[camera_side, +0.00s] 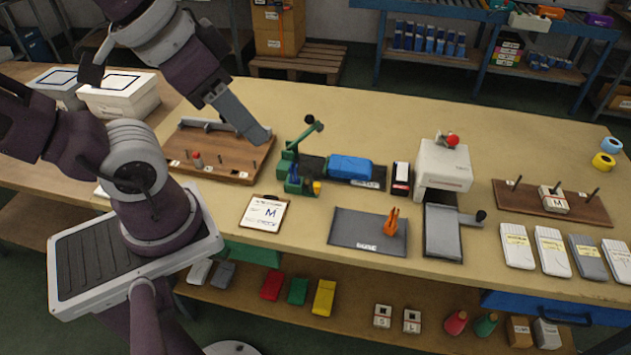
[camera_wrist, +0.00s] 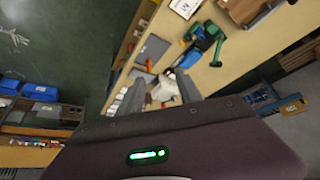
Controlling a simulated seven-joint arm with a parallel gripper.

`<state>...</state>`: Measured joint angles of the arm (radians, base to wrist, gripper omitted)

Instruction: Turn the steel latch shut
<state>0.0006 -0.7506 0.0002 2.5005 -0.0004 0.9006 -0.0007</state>
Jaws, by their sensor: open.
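No part is labelled as the steel latch. A grey metal bar (camera_side: 460,218) with a dark knob sticks out to the right of the plate under the white machine (camera_side: 445,165); whether it is the latch I cannot tell. A grey bar (camera_side: 205,125) also lies along the back of the wooden board (camera_side: 185,170) at left. My gripper (camera_side: 258,133) hangs above the table between that board and the green fixture (camera_side: 300,160), touching nothing visible. In the wrist view its two fingers (camera_wrist: 160,75) are apart and empty, with the white machine (camera_wrist: 167,84) showing between them.
A blue block (camera_side: 350,167) lies beside the green fixture. A clipboard (camera_side: 265,213), a dark mat (camera_side: 350,230) with an orange clip (camera_side: 391,222), and a pegged board (camera_side: 530,203) occupy the table. The table's back strip is clear.

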